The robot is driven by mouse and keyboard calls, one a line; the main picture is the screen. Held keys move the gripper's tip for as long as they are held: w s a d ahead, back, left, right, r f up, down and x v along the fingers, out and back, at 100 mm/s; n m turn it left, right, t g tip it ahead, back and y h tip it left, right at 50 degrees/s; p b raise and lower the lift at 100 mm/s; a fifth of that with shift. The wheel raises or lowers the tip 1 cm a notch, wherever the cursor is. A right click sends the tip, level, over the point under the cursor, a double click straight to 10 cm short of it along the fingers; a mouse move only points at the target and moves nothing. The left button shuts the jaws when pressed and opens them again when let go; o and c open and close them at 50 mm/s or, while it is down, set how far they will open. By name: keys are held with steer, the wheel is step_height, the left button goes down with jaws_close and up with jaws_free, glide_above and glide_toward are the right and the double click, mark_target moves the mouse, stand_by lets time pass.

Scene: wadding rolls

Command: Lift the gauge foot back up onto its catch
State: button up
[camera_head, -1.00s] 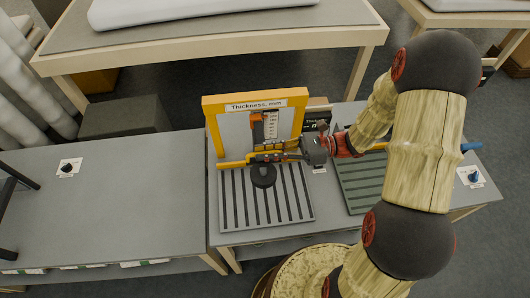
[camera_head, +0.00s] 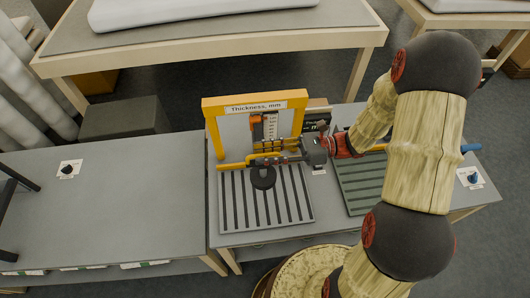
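The thickness gauge has a yellow frame (camera_head: 214,130) with a "Thickness, mm" label, a white scale (camera_head: 270,126) and an orange marker (camera_head: 256,122). Its round black foot (camera_head: 263,179) is low in front of the frame, over the slotted grey plate (camera_head: 238,215). A yellow bar (camera_head: 231,166) runs sideways just above the foot. My gripper (camera_head: 279,160) reaches in from the right, with its dark fingers along the bar's right part. The fingers are small and overlap the bar, so I cannot tell whether they are closed on it. The catch is not clearly visible.
A second slotted plate (camera_head: 362,187), greenish, lies to the right, partly behind my arm. A blue-ended bar (camera_head: 470,148) and a knob on a white card (camera_head: 473,178) are farther right. The left table top (camera_head: 110,205) is mostly clear, with a black knob (camera_head: 67,170).

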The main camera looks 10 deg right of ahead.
step_height(320, 180, up, 10)
steer(key=shift+r, duration=0.1)
stand_by(0.4)
stand_by(0.4)
steer(key=s+f+n+g+h+b, duration=0.3)
steer(key=s+f+n+h, duration=0.3)
steer(key=s+n+h, duration=0.5)
steer(key=s+d+r+n+t+h+b, duration=0.1)
steer(key=d+r+n+t+h+b, duration=0.1)
steer(key=d+n+t+h, duration=0.5)
steer(key=d+n+t+b, duration=0.1)
steer(key=d+n, duration=0.1)
steer(key=d, duration=0.2)
steer(key=shift+s+d+r+n+b, duration=0.15)
steer(key=shift+d+r+n+b, duration=0.1)
steer(key=shift+n+b, duration=0.1)
